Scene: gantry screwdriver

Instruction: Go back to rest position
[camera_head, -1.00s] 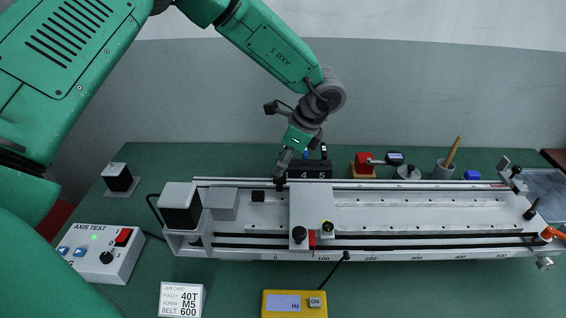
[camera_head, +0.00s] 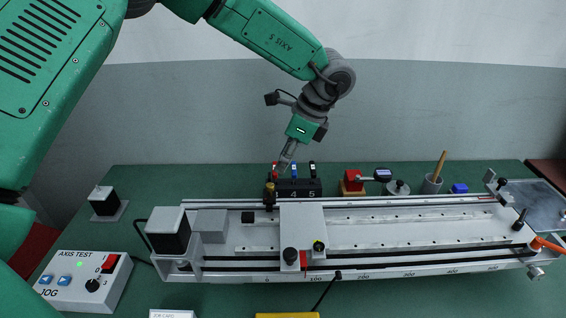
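My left gripper (camera_head: 283,168) comes down from the green arm at the upper left. It points down in front of the tool rack and above the back rail of the gantry. Its fingers are small here, and I cannot tell whether they are open or shut. A dark post with a brass-coloured top (camera_head: 270,192) stands at the back rail, just below and left of the fingertips, and looks apart from them. The black rack (camera_head: 300,189) marked 4 and 5 holds drivers with red, blue and dark tops. My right gripper is not in view.
The gantry (camera_head: 420,262) with its carriage plate (camera_head: 303,222) spans the table. An axis test box (camera_head: 85,281) is at the lower left.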

